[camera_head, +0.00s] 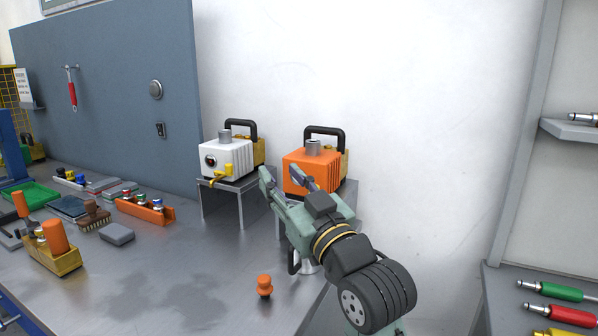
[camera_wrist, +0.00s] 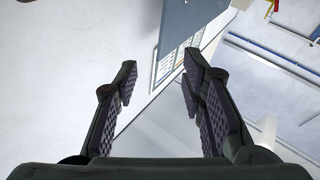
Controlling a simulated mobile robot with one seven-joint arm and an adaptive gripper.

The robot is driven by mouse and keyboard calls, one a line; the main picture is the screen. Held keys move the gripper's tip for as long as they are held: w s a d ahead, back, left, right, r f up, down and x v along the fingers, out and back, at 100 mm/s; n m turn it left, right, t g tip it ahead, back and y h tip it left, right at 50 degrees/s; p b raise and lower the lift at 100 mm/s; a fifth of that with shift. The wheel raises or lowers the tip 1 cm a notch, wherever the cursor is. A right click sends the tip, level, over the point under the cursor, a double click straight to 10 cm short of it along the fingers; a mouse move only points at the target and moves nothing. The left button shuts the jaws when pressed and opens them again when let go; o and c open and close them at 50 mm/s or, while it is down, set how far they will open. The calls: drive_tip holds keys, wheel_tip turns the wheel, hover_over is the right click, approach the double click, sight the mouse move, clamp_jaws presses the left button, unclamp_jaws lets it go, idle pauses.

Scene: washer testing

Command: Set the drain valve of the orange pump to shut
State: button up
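The orange pump (camera_head: 308,170) stands on a small metal stand at the back of the bench, with a black handle and a grey port on top. Its drain valve cannot be made out; my arm and fingers cover the pump's lower front. My gripper (camera_head: 281,176) is in front of the pump and at its left, fingers pointing up and left. In the wrist view my gripper (camera_wrist: 159,78) has its fingers apart with nothing between them. The orange pump cannot be identified in the wrist view.
A white pump (camera_head: 228,160) with a yellow valve lever (camera_head: 225,171) stands on its own stand (camera_head: 221,206) to the left. An orange knob-shaped piece (camera_head: 265,284) stands at the bench front. Trays and tools crowd the left. The bench middle is clear.

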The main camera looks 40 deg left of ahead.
drive_tip(key=w+d+f+m+g+h+p, duration=0.1)
drive_tip(key=w+d+f+h+p, duration=0.2)
drive_tip(key=w+d+f, duration=0.5)
drive_tip(key=shift+w+r+p+x, duration=0.15)
drive_tip(key=shift+p+x, duration=0.4)
drive_tip(key=shift+x, duration=1.45)
drive_tip(key=shift+r+p+x, duration=0.2)
drive_tip(key=shift+p+x, duration=0.4)
drive_tip(key=shift+x, duration=1.4)
drive_tip(key=shift+w+r+p+x, duration=0.15)
drive_tip(key=shift+p+x, duration=0.4)
drive_tip(key=shift+x, duration=1.4)
drive_tip(key=shift+d, duration=0.15)
drive_tip(key=shift+c, duration=0.2)
clamp_jaws()
